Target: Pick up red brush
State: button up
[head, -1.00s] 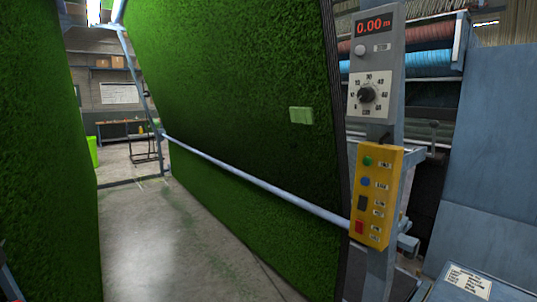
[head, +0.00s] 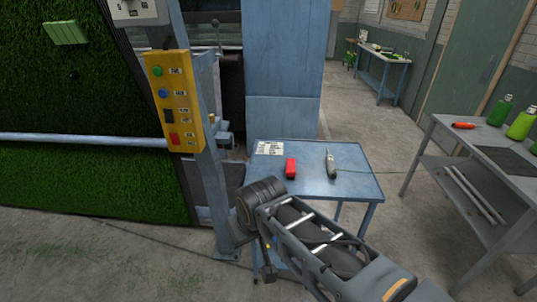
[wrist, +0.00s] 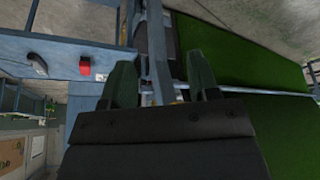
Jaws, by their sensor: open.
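The red brush (head: 291,168) appears as a small red block on the blue table (head: 352,187), near its left side. It also shows in the wrist view (wrist: 85,65), at upper left, beyond and to the left of my fingers. My gripper (wrist: 161,78) is open, with its two dark green fingers apart and nothing held between them. It is apart from the brush. In the head view my arm crosses in front of the table's lower left, and my fingers cannot be made out there.
A grey-handled tool (head: 331,163) and a label (head: 270,148) lie on the same table. A post with a yellow button box (head: 174,102) stands left of it, before the turf. A grey bench (head: 450,145) with green bottles stands right. Floor between is clear.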

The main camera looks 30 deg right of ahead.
aim_at(291, 163)
jog(key=u, duration=0.2)
jog(key=k, duration=0.3)
jog(key=z, duration=0.75)
jog(key=i, duration=1.3)
jog(key=u, duration=0.2)
